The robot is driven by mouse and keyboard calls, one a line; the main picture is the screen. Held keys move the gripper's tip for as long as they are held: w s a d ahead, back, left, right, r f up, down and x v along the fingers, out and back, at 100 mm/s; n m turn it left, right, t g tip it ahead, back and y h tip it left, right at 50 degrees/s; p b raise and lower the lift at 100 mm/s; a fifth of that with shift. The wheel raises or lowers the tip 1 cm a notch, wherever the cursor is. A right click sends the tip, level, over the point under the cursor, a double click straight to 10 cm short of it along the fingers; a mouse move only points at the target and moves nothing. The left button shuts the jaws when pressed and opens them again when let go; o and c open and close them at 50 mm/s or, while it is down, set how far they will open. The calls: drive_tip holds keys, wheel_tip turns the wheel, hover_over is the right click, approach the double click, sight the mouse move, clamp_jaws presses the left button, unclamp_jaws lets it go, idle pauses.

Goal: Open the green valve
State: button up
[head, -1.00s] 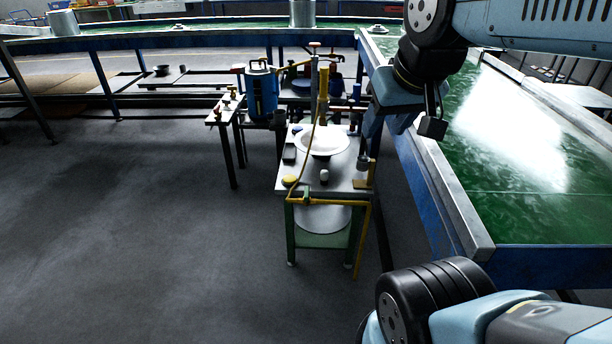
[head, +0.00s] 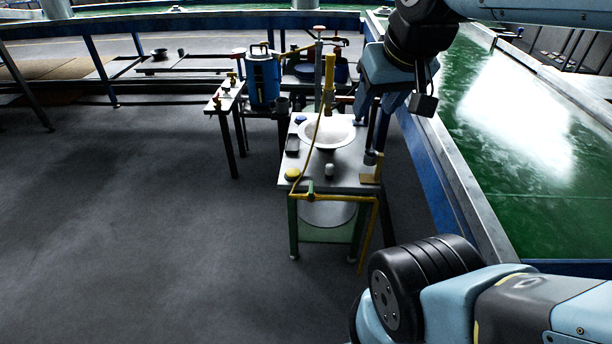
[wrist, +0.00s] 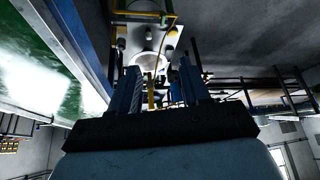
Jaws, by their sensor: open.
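A small green valve (head: 310,187) sits on the yellow pipe (head: 345,196) along the front edge of a small metal table (head: 346,172). In the wrist view the picture is turned over, and a green fitting (wrist: 164,19) shows on the yellow pipe near the top. My gripper (head: 370,120) hangs above the table's right side in the head view, behind and above the valve and apart from it. In the wrist view my gripper (wrist: 158,70) has its two blue fingers wide apart, with nothing held between them. The valve's handle position is too small to tell.
A white basin (head: 312,137), a yellow upright post (head: 329,72) and a yellow knob (head: 293,174) are on the table. A blue canister (head: 263,78) stands behind left. A green-topped conveyor (head: 500,150) runs along the right. The floor at left is clear.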

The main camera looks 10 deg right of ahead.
drive_tip(key=w+f+g, duration=0.1)
drive_tip(key=w+f, duration=0.1)
drive_tip(key=w, duration=0.9)
drive_tip(key=m+g, duration=0.4)
drive_tip(key=g, duration=0.1)
hover_over(311, 187)
wheel_tip(311, 187, down, 36)
wheel_tip(311, 187, down, 14)
drive_tip(key=shift+f, duration=0.25)
drive_tip(key=shift+c, duration=0.4)
clamp_jaws()
drive_tip(key=shift+d, duration=0.25)
drive_tip(key=shift+a, duration=0.15)
